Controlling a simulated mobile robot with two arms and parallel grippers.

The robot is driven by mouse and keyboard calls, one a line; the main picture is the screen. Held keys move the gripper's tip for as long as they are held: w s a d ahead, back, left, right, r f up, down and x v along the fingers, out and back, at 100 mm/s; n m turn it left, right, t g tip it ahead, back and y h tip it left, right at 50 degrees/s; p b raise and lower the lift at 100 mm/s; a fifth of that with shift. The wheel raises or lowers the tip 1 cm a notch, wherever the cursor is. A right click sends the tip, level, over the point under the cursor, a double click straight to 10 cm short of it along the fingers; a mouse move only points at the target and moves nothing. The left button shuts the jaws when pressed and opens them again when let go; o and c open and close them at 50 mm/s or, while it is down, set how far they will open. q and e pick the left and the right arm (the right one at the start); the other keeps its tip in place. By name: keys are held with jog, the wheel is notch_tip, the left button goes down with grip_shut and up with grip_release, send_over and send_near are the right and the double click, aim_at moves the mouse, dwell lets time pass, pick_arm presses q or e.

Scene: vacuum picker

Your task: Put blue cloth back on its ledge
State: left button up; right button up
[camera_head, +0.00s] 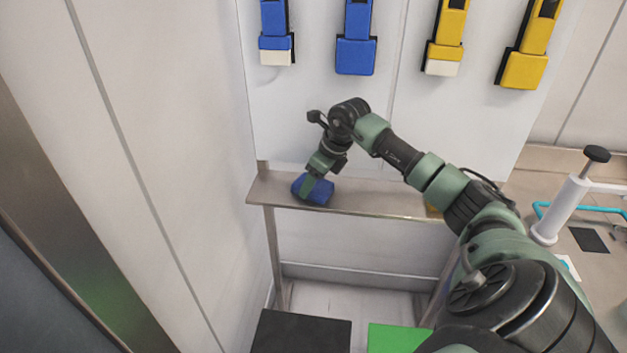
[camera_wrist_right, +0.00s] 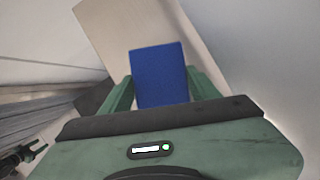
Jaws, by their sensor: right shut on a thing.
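The blue cloth (camera_head: 321,194) is at the left end of the metal ledge (camera_head: 372,203) in the head view. My right gripper (camera_head: 309,186) reaches down to it and is shut on it. In the right wrist view the blue cloth (camera_wrist_right: 160,75) is between the two green fingers of my right gripper (camera_wrist_right: 162,88), with the pale ledge surface (camera_wrist_right: 110,30) behind it. The cloth appears to be at the ledge surface; I cannot tell whether it rests fully on it. My left gripper does not show in the head view.
Blue and yellow holders (camera_head: 355,55) hang on the wall panel above the ledge. A black box (camera_head: 300,333) and a green one (camera_head: 395,338) are below. A white pump-like device (camera_head: 560,210) stands right.

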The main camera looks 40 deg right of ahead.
jog(key=o, duration=1.2)
jog(key=shift+f, duration=0.1)
jog(key=shift+r, duration=0.2)
jog(key=shift+d+r, duration=0.1)
jog(key=shift+r, duration=0.1)
jog(key=b+v, duration=0.2)
jog(key=v, duration=0.9)
jog(key=shift+s+r, duration=0.2)
jog(key=shift+s, duration=0.05)
jog(key=shift+f, duration=0.1)
